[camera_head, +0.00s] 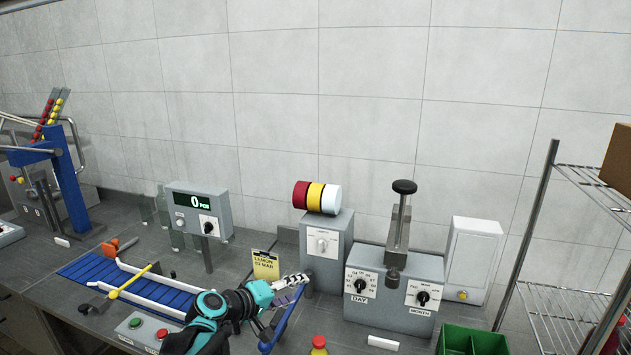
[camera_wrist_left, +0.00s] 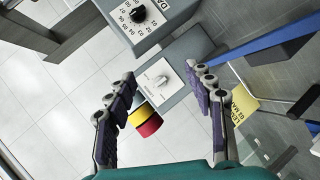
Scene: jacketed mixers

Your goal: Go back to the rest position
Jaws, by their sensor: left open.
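My left gripper (camera_head: 293,288) is at the right end of the blue conveyor (camera_head: 90,268), in front of the grey box with a single knob (camera_head: 322,243). In the left wrist view the two fingers of this gripper (camera_wrist_left: 166,88) stand wide apart with nothing between their pads. The knob box (camera_wrist_left: 163,82) shows beyond the gap, with the yellow and red bands of its roll (camera_wrist_left: 146,122) below it. My right gripper is not in view.
A yellow note (camera_head: 265,265) stands close behind the left gripper. The DAY and MONTH dial box (camera_head: 392,298) is to the right, with a black-knobbed lever on top. A counter display (camera_head: 197,208) stands behind the conveyor. A green crate (camera_head: 472,340) and wire shelf (camera_head: 566,290) are farther right.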

